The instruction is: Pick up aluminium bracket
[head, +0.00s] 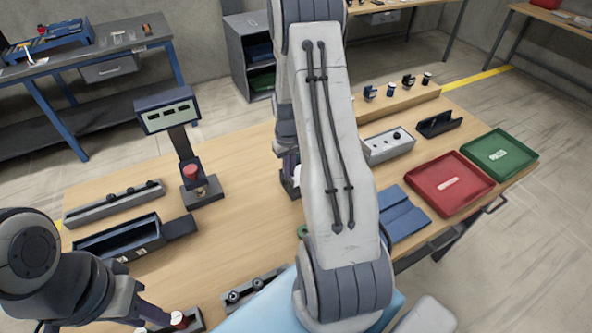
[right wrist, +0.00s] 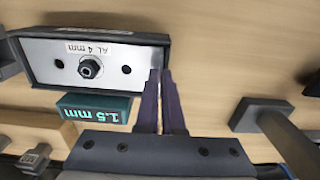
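In the right wrist view a pale grey metal plate (right wrist: 110,64), labelled "AL 4 mm", sits in a dark frame at the upper left. It has a hex nut in its middle and a dark hole on each side. My right gripper (right wrist: 162,73) has its two purple fingers close together at the plate's right end. Whether they are clamped on that edge cannot be told. In the head view my own right arm hides most of this spot; a pale piece (head: 297,175) shows beside it. My left gripper (head: 142,308) is low at the left, partly out of frame.
A display stand (head: 182,140), a dark open bin (head: 120,240), a red tray (head: 450,183) and a green tray (head: 499,154) stand on the table. Bare wood lies between bin and arm.

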